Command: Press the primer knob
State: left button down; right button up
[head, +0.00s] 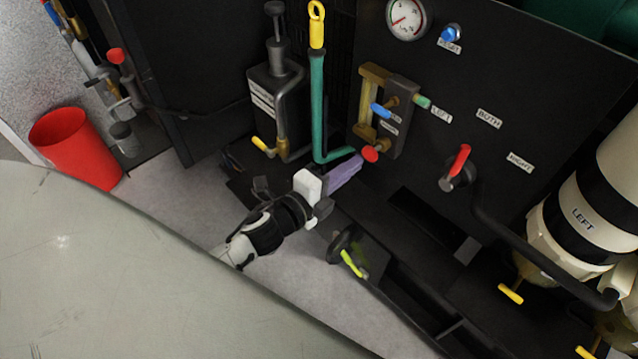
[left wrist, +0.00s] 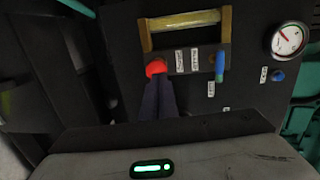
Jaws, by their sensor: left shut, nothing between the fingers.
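The red round knob (head: 370,153), which I take as the primer knob, sits at the lower end of a small dark block with a brass-coloured bar on the black panel. It also shows in the left wrist view (left wrist: 156,68), beside small white labels too blurred to read surely. My left gripper (head: 357,162) is shut and empty, its purple fingers pointing at the knob. In the left wrist view the fingertips (left wrist: 158,82) reach the knob's lower edge; I cannot tell whether they touch it. My right gripper is not in view.
A blue lever (head: 380,110) and a green-tipped part (head: 422,101) sit on the block. A green pipe (head: 318,105) stands left of it. A red-handled selector (head: 459,160) is to the right. A gauge (head: 405,18) and blue reset button (head: 450,33) are above. A red bucket (head: 75,150) stands left.

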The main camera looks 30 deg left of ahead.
pick_arm(q)
jog(key=f+v, duration=0.1)
jog(key=v, duration=0.7)
jog(key=shift+s+a+r, duration=0.15)
jog(key=shift+s+r, duration=0.2)
jog(key=shift+r, duration=0.15)
dwell(0.5)
jog(key=s+d+f+n+g, duration=0.2)
jog(key=s+f+n+g, duration=0.2)
jog(key=s+f+n, duration=0.3)
jog(key=s+d+f+n+g+y, duration=0.1)
jog(key=s+d+f+n+g, duration=0.2)
jog(key=s+f+n, duration=0.4)
notch_tip(320, 180, down, 4)
jog(key=n, duration=0.4)
jog(key=shift+s+d+g, duration=0.25)
jog(key=shift+d+g, duration=0.05)
jog(key=shift+g, duration=0.1)
jog(key=shift+r, duration=0.1)
